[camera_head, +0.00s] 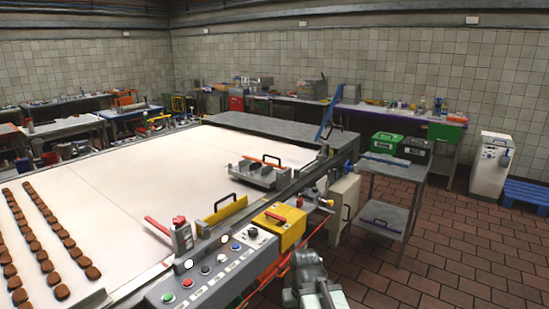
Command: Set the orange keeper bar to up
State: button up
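An orange bar (263,161) lies low and nearly level along a grey metal fixture (255,178) at the far edge of the white belt. A second, small orange-brown bar (276,216) lies flat on top of a yellow block (279,229) behind the control panel. I cannot tell from this view which of them is the keeper bar. My gripper (315,290) is at the bottom, right of the control panel, apart from both bars. Its fingers are too small and dark to tell open from shut.
The grey control panel (210,268) with coloured buttons stands in front of the belt (130,185), where rows of brown biscuits lie at left. A yellow guard (225,210) and a red lever (158,226) rise near the rail. A grey table (393,167) stands right; brick floor (440,250) is open there.

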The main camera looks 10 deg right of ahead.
aim_at(279, 166)
jog(key=z, duration=1.55)
jog(key=i, duration=3.35)
jog(key=u, duration=4.8)
jog(key=i, duration=1)
